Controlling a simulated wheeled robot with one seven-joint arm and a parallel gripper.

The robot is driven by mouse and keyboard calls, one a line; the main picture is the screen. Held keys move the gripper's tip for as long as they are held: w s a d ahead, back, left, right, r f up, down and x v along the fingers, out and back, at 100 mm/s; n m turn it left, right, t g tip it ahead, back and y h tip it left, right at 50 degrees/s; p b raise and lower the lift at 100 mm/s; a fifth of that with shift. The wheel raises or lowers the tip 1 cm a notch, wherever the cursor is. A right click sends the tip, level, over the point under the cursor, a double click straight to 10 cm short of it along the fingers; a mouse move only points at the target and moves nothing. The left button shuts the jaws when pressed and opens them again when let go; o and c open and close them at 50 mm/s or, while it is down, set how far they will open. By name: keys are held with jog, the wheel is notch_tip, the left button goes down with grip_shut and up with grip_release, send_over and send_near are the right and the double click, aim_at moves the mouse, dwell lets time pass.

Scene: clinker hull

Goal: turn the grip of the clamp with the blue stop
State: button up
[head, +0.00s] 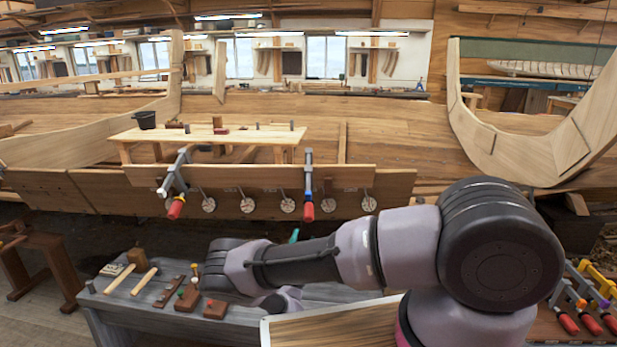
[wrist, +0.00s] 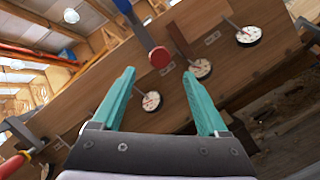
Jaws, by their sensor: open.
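A clamp with a red grip (head: 308,211) hangs on the plank's right part in the head view. In the wrist view its red grip (wrist: 159,57) points towards me, with blue (wrist: 122,6) showing further along the clamp at the top edge. My gripper (wrist: 163,72) has its teal fingers spread, with the grip's end seen between and a little beyond the tips; nothing is held. In the head view only a teal bit of my gripper (head: 294,236) shows past my arm, below the grip. A second clamp (head: 176,178) with a red grip hangs at left.
Several round dials (head: 246,205) hang along the plank (head: 130,203), close beside the clamp. A grey bench (head: 150,303) with mallets and small blocks stands below. More clamps (head: 590,305) lie at the far right. A wooden table (head: 215,136) stands behind.

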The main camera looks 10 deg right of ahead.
aim_at(309, 211)
jog(key=r+m+g+y, duration=0.1)
jog(key=m+y, duration=0.1)
jog(key=m, duration=0.4)
jog(key=w+r+m+g+y, duration=0.1)
jog(key=r+m+y, duration=0.1)
jog(key=m, duration=0.3)
jog(key=d+r+m+g+y, duration=0.1)
jog(key=r+m+y, duration=0.1)
jog(key=m, duration=0.4)
jog(key=shift+w+r+m, duration=0.15)
jog(key=shift+m, duration=0.15)
jog(key=m, duration=0.1)
jog(key=s+m+g, duration=0.1)
jog(key=m, duration=0.1)
jog(key=m+y, duration=0.1)
jog(key=m, duration=0.1)
jog(key=shift+s+d+g, duration=0.3)
jog(key=shift+g, duration=0.1)
jog(key=shift+m, duration=0.4)
jog(key=shift+w+d, duration=0.15)
jog(key=shift+w, duration=0.25)
jog(key=x, duration=1)
grip_shut()
